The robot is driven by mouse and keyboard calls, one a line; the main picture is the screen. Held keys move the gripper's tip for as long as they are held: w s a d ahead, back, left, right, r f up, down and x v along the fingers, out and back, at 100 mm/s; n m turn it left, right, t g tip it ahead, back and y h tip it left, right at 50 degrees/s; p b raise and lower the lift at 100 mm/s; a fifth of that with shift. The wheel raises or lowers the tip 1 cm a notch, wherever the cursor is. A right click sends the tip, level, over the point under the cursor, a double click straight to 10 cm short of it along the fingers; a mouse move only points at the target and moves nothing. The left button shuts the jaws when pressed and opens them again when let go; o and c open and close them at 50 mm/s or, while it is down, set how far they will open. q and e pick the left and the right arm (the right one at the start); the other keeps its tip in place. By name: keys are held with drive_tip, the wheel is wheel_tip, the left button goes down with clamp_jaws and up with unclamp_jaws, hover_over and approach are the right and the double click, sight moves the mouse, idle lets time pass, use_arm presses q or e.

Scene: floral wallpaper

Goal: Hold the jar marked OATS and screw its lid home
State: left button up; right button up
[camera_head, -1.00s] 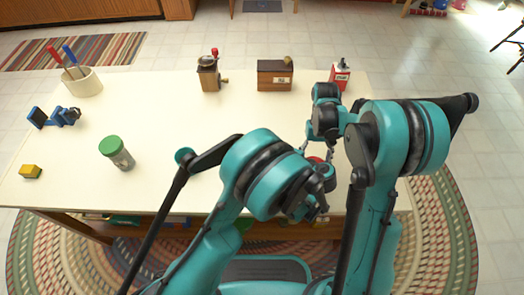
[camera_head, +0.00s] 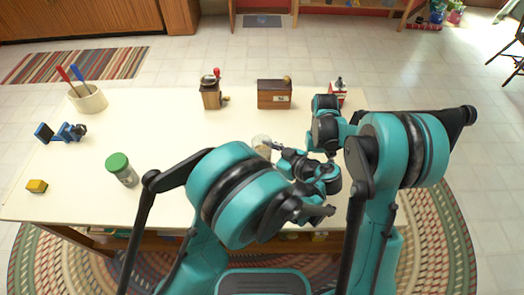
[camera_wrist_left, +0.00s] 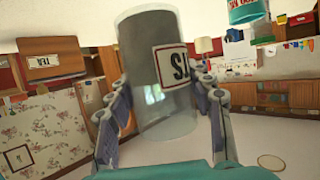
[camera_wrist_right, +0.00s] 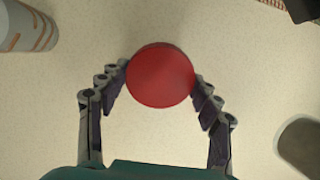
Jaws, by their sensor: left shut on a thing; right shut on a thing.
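The clear glass jar (camera_head: 262,146) is held above the table by my left gripper (camera_head: 277,149). In the left wrist view the jar (camera_wrist_left: 150,60) stands between both fingers, tilted, with part of a red-edged label showing letters like "TS". No lid shows on it. The rest of the word is hidden. My right gripper (camera_wrist_right: 158,105) is shut on a round red lid (camera_wrist_right: 160,75), seen face on over the pale tabletop. In the head view the lid and right fingertips are hidden behind my arms.
A grinder (camera_head: 210,92), wooden box (camera_head: 274,94) and small red item (camera_head: 338,93) line the back. The table's middle is clear.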

use_arm(q)
drive_tip(key=shift+f, duration=0.15)
use_arm(e)
drive_tip(key=shift+f, duration=0.15)
